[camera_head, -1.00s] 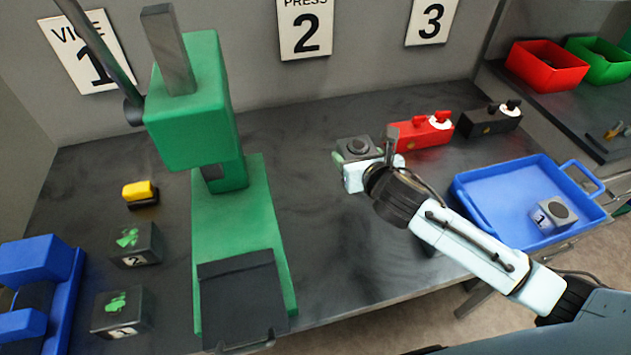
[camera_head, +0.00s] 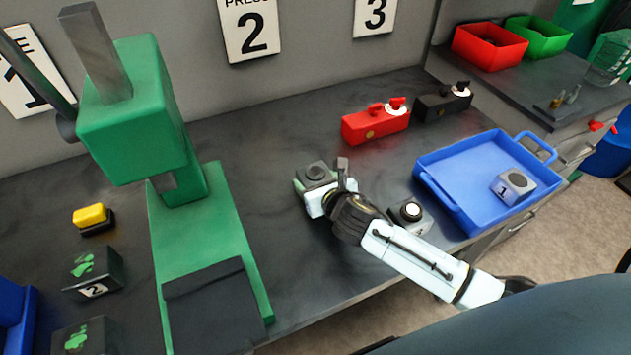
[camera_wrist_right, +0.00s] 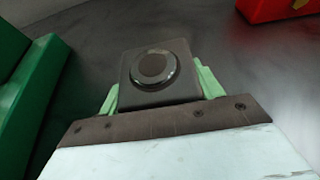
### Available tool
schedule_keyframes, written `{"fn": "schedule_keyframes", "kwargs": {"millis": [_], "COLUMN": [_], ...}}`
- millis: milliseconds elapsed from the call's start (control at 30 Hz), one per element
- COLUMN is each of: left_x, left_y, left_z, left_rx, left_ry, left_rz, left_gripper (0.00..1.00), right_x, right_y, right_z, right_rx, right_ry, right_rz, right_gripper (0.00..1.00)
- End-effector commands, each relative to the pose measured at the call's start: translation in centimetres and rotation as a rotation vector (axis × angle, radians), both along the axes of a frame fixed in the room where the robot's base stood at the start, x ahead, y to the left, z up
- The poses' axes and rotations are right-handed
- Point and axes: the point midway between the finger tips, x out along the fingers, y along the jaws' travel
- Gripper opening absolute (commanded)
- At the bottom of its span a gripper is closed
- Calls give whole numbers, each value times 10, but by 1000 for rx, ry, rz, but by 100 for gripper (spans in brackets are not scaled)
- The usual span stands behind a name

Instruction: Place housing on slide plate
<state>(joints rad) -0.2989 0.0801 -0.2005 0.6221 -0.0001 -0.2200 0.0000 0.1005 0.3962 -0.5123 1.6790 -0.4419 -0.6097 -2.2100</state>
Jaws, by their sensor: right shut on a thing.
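My right gripper (camera_head: 313,186) is shut on a dark grey housing (camera_head: 317,171) with a round bore on top. In the right wrist view the housing (camera_wrist_right: 157,72) sits between the two green fingertips (camera_wrist_right: 158,88), its bore facing up. The gripper holds it to the right of the green press; whether it touches the bench cannot be told. The dark slide plate (camera_head: 217,308) lies bare at the front of the green press (camera_head: 205,235). My left gripper is not in view.
A blue tray (camera_head: 432,188) holds a grey housing marked 1 (camera_head: 513,186). Another grey block (camera_head: 409,215) with a round top stands beside my right arm. Red (camera_head: 375,124) and black (camera_head: 443,102) boxes stand behind. Dark blocks with green marks (camera_head: 93,272) are left of the press.

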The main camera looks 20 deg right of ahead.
Motion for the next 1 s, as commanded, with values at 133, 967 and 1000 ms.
{"fn": "schedule_keyframes", "kwargs": {"millis": [133, 967, 1000], "left_x": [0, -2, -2], "left_y": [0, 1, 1], "left_z": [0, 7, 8], "left_rx": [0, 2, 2], "left_ry": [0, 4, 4], "left_rz": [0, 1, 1], "left_gripper": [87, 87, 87], "right_x": [1, -31, -39], "right_y": [0, -1, -1], "right_z": [2, 14, 17], "right_rx": [1, -1, -2], "right_ry": [-6, 1, 3], "right_rz": [1, 3, 2], "right_gripper": [20, 87, 87]}}
